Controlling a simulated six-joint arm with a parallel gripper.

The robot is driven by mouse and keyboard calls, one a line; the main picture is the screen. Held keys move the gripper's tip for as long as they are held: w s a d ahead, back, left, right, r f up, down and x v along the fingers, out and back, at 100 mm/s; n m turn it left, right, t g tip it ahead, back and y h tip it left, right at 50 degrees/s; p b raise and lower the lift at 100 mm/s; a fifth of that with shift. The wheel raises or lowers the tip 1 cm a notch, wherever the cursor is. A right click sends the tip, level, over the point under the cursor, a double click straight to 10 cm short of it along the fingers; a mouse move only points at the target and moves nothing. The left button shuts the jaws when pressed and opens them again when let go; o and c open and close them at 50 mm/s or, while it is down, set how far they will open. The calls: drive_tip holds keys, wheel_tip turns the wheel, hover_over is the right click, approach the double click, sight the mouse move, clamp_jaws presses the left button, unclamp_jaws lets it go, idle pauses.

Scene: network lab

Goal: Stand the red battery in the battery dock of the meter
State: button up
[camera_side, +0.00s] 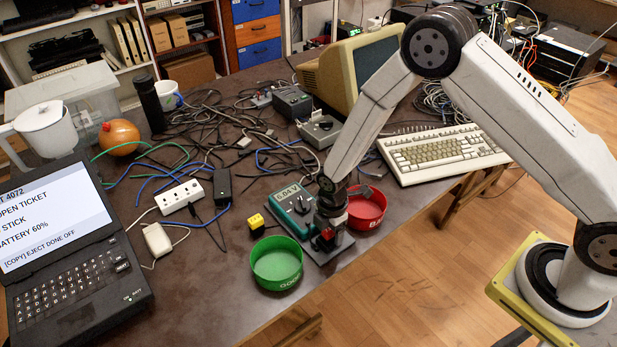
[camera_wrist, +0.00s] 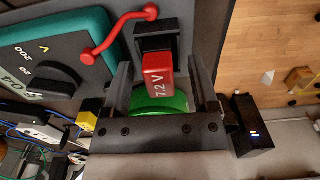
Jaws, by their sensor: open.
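The red battery (camera_wrist: 158,75), marked 7.2 V, is in the wrist view between the two fingers of my gripper (camera_wrist: 160,66). The fingers are open, with a gap on each side of it. Its far end meets the black battery dock (camera_wrist: 153,38) and it looks upright there; how deep it sits is hidden. In the side view the battery (camera_side: 327,234) shows small and red under my gripper (camera_side: 330,226), at the meter's front right. The teal meter (camera_side: 284,200) has a lit reading and a dial; its teal case (camera_wrist: 90,30) also shows in the wrist view.
A green bowl (camera_side: 277,262) stands in front of the meter and a red bowl (camera_side: 367,207) behind my gripper. A yellow block (camera_side: 256,222) sits left of the meter. The table's edge is close on the right.

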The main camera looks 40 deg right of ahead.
drive_tip(key=shift+r, duration=3.55)
drive_tip(key=shift+d+r, duration=0.15)
drive_tip(key=shift+r, duration=0.05)
drive_tip(key=s+d+r+m+t, duration=0.2)
drive_tip(key=s+d+r+m, duration=0.7)
drive_tip(key=s+r+m, duration=0.4)
drive_tip(key=r+m, duration=0.1)
drive_tip(key=m, duration=0.4)
drive_tip(key=shift+t, duration=0.3)
